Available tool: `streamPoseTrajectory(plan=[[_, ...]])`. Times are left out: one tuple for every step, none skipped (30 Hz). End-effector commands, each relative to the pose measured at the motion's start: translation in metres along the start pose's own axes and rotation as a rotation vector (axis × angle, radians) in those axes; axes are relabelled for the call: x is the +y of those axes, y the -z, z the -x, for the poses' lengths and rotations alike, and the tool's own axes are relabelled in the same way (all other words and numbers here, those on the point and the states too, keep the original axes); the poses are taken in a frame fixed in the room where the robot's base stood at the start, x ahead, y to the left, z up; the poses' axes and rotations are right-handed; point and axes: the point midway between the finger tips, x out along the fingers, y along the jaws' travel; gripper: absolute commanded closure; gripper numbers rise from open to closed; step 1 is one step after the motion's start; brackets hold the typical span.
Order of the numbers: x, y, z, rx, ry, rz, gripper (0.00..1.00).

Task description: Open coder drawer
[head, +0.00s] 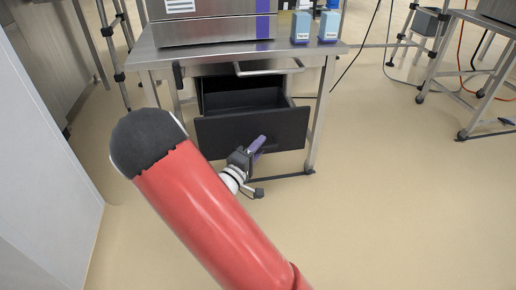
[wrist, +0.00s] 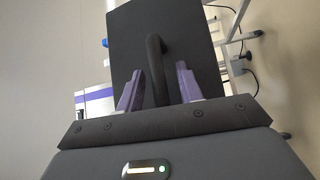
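The coder drawer (head: 285,125) is a black drawer under the steel table, and it stands pulled out with its dark inside showing from above. Its flat black front (wrist: 190,35) fills the upper middle of the wrist view, with a curved black handle (wrist: 156,65). My gripper (head: 258,145) is low in front of the drawer front in the head view. In the wrist view, its two purple fingers (wrist: 161,88) are spread apart, with the handle between them and gaps showing on both sides. Whether a finger touches the handle lower down cannot be told.
A steel machine (head: 215,30) with a purple stripe and two blue-and-white containers (head: 301,27) (head: 329,26) stand on the steel table (head: 170,58). A pale wall or panel (head: 45,160) is close on the left. Another wheeled table (head: 470,75) stands at the right. Floor between is clear.

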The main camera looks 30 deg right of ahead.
Motion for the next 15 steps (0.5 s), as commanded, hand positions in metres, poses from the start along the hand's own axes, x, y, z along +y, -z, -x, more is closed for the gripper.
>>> streamPoseTrajectory(plan=[[0.0, 0.0, 0.0, 0.0, 0.0, 0.0, 0.64], [0.0, 0.0, 0.0, 0.0, 0.0, 0.0, 0.64], [0.0, 0.0, 0.002, 0.001, 0.0, 0.0, 0.64], [0.0, 0.0, 0.004, 0.001, 0.0, 0.0, 0.64], [0.0, 0.001, 0.006, 0.001, 0.001, 0.0, 0.64], [-0.001, 0.001, 0.011, 0.003, 0.002, -0.001, 0.64], [-0.001, 0.001, 0.015, 0.004, 0.002, -0.001, 0.64], [-0.001, 0.001, 0.02, 0.004, 0.002, -0.001, 0.64], [-0.001, 0.001, 0.027, 0.004, 0.001, 0.0, 0.64], [-0.001, 0.001, 0.033, 0.005, 0.002, 0.0, 0.64], [-0.001, 0.001, 0.038, 0.004, 0.003, 0.0, 0.64], [-0.001, 0.001, 0.045, 0.004, 0.002, 0.0, 0.64], [-0.001, 0.001, 0.05, 0.004, 0.001, -0.001, 0.64], [-0.001, 0.001, 0.055, 0.005, 0.001, 0.0, 0.64], [-0.001, 0.001, 0.061, 0.003, 0.002, -0.001, 0.64]])
